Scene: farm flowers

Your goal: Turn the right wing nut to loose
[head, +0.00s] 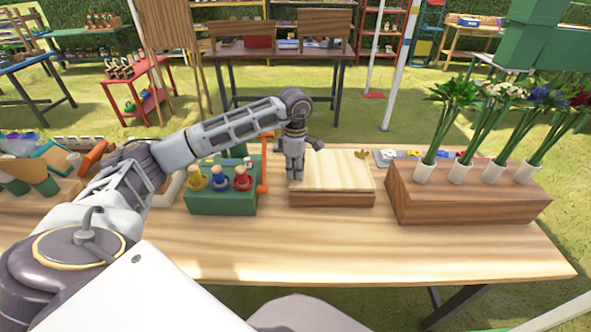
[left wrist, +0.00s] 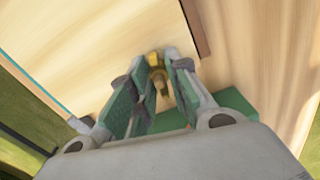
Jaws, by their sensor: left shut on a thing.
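A wooden press (head: 335,172) of stacked boards lies on the table in the head view. One brass wing nut (head: 361,154) shows uncovered at the back right of its top board. My left gripper (head: 295,178) points down over the left side of the press. In the left wrist view, the green-padded fingers of this gripper (left wrist: 158,92) are closed about a second brass wing nut (left wrist: 155,60). The gripper hides this left wing nut in the head view. My right gripper is in no view.
A green block (head: 222,202) with yellow, blue and red knobs stands left of the press. A wooden flower holder (head: 440,205) with several white-cupped bunches stands to its right. The table's front strip (head: 350,245) is clear.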

